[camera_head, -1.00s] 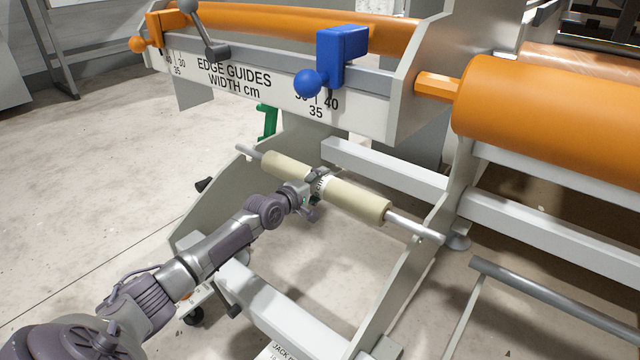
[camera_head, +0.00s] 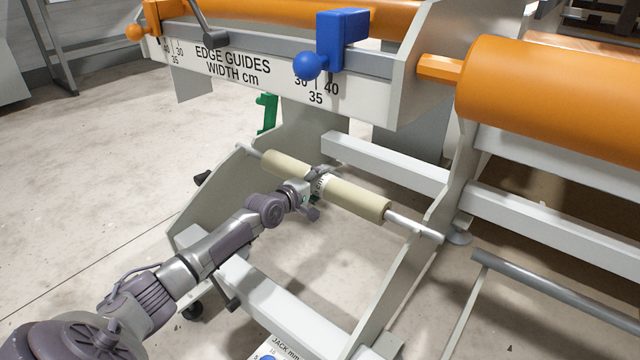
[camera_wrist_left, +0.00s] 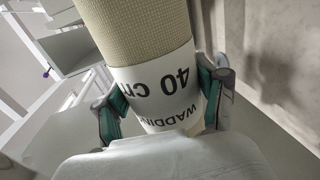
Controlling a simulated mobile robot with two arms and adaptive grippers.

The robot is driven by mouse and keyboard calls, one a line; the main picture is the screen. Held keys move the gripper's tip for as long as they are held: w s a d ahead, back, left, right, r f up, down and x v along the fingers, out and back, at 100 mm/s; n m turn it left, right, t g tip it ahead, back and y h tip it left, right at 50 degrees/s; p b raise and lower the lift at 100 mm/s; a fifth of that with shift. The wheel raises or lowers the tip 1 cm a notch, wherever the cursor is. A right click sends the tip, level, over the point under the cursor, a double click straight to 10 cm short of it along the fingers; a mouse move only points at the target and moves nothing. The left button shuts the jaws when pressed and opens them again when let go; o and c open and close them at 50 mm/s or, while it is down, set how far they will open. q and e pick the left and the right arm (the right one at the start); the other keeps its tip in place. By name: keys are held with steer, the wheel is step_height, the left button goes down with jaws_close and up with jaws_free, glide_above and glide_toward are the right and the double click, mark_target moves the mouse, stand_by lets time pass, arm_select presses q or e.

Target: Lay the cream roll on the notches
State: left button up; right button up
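The cream roll (camera_head: 350,196) is on a grey bar and lies across the lower part of the gantry. Its white label reads "WADDING 40 cm" in the left wrist view (camera_wrist_left: 165,88). My left gripper (camera_head: 318,184) is at the label. In the wrist view its green-padded fingers (camera_wrist_left: 160,105) are closed against both sides of the roll. The bar's right end (camera_head: 415,228) is over the right side plate (camera_head: 408,280), and its left end is by the left side plate (camera_head: 212,195). I cannot make out the notches or tell whether the bar touches them. My right gripper is out of view.
Above and behind are a white edge-guide rail (camera_head: 230,72), a blue clamp (camera_head: 340,40) and a large orange roller (camera_head: 550,95). A white crossbar (camera_head: 390,170) runs behind the roll, and another (camera_head: 285,305) is below it. The floor at left is open.

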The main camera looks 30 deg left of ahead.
arm_select(q)
steer(key=o, duration=0.4)
steer(key=shift+r, duration=0.15)
steer(key=shift+s+f, duration=0.1)
steer(key=shift+f, duration=0.1)
steer(key=v, duration=1.2)
steer(key=shift+r, duration=0.2)
